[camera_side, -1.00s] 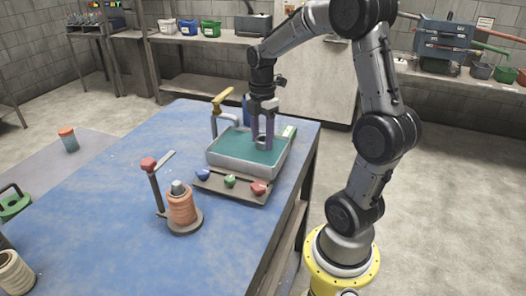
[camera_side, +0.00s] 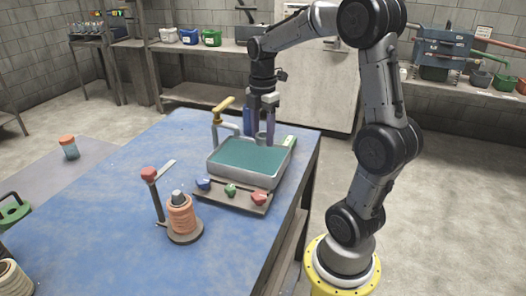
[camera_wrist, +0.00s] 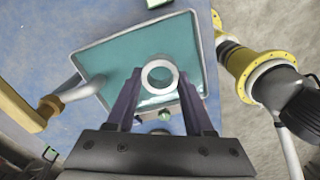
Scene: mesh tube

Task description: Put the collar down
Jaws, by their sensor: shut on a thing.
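The collar, a pale grey ring (camera_wrist: 160,77), sits between the tips of my gripper (camera_side: 262,133). In the side view the collar (camera_side: 261,138) shows as a small grey shape between the dark fingers. In the wrist view my gripper's purple-grey fingers (camera_wrist: 159,84) flank the ring, one on each side, and are shut on it. The ring is over a grey tray (camera_side: 250,177) with a teal inside, towards its back. It appears held above the teal surface; the exact gap is hard to tell.
A bent pipe with a yellow handle (camera_side: 222,104) stands at the tray's back left. A strip with blue, green and red knobs (camera_side: 231,190) lies in front. A copper-coloured coil (camera_side: 181,216) stands beside a red-topped post (camera_side: 149,174).

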